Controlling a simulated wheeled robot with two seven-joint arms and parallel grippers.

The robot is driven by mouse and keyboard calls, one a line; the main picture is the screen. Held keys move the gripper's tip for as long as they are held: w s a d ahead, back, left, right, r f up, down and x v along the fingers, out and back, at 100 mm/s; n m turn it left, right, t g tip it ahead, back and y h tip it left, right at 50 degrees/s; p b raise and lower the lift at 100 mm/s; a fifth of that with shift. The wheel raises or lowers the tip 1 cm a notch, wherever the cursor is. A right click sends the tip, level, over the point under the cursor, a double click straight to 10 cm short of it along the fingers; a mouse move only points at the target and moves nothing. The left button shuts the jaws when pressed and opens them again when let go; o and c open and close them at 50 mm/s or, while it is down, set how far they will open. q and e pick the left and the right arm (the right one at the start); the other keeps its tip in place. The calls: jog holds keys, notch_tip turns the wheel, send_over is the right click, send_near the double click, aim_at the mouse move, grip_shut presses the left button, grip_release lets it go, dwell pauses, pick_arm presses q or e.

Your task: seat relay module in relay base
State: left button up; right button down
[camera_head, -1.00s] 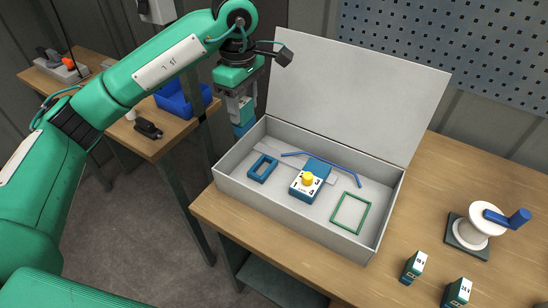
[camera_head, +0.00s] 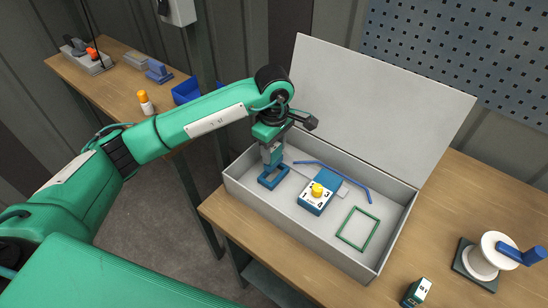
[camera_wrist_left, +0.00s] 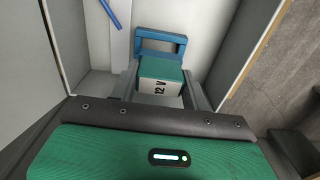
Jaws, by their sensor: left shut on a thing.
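My left gripper (camera_head: 271,158) is shut on the relay module (camera_wrist_left: 162,82), a green block with a white "12 V" label, seen between the fingers in the left wrist view. In the head view the fingers mostly hide it. The blue rectangular frame (camera_head: 273,178), apparently the relay base, lies at the left end of the open grey box. It also shows just beyond the module in the left wrist view (camera_wrist_left: 160,36). The gripper is above the frame; whether the module touches it I cannot tell. My right gripper is not in view.
The box (camera_head: 300,235) has a tall raised lid (camera_head: 375,100) behind. Inside are a blue block with a yellow knob (camera_head: 317,190), a blue rod (camera_head: 335,175) and a green frame (camera_head: 358,228). A spool (camera_head: 490,257) and another labelled module (camera_head: 417,292) stand on the table.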

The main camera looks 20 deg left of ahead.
aim_at(274, 162)
pick_arm(q)
jog(key=shift+f, duration=1.05)
notch_tip(274, 162, down, 3)
jog(key=shift+f+p, duration=0.15)
jog(key=shift+p, duration=0.4)
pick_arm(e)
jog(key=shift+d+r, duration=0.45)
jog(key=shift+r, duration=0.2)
pick_arm(q)
jog(key=shift+f, duration=0.1)
jog(key=shift+f+b, duration=0.15)
jog(key=shift+b, duration=0.15)
jog(key=o, duration=1)
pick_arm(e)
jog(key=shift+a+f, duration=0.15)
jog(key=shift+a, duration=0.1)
